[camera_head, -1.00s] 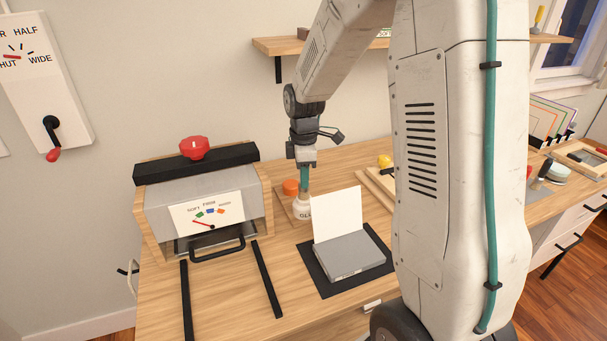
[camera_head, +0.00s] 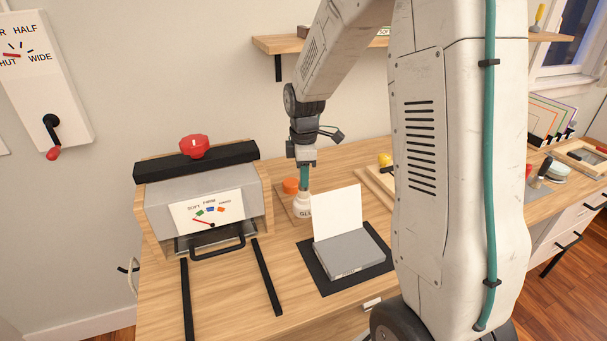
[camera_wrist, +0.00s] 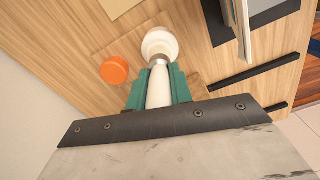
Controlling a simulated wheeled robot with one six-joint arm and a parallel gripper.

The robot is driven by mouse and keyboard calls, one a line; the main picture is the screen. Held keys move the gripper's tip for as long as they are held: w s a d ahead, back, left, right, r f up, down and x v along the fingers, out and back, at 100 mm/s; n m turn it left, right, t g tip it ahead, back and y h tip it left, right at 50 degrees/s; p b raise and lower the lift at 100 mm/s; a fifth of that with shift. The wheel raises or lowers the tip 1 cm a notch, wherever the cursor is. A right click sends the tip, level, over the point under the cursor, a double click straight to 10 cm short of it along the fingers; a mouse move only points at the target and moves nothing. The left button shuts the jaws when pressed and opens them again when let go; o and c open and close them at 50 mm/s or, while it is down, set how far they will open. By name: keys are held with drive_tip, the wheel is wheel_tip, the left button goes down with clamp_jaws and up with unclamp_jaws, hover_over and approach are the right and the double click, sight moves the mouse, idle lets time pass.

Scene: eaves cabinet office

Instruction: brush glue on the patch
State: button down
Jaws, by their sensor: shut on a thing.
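My gripper (camera_head: 304,178), with teal fingers, points down over the white glue jar (camera_head: 302,207) on the table. In the wrist view my gripper (camera_wrist: 158,90) is shut on the pale handle of a brush (camera_wrist: 159,86). The brush's metal collar meets the mouth of the glue jar (camera_wrist: 160,43), so its bristles are hidden there. An orange lid (camera_head: 290,186) lies beside the jar; it also shows in the wrist view (camera_wrist: 114,71). A grey book (camera_head: 347,256) lies on a black mat (camera_head: 318,279), with a white leaf (camera_head: 338,218) standing up from it. I cannot tell which surface is the patch.
A press (camera_head: 205,199) with a red knob (camera_head: 194,146) stands left of the jar, with black rails (camera_head: 267,278) in front. A yellow object (camera_head: 384,159) and a wooden frame (camera_head: 376,184) lie behind the book. The table front between rails and mat is clear.

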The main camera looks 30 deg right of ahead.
drive_tip(key=shift+r, duration=3.5)
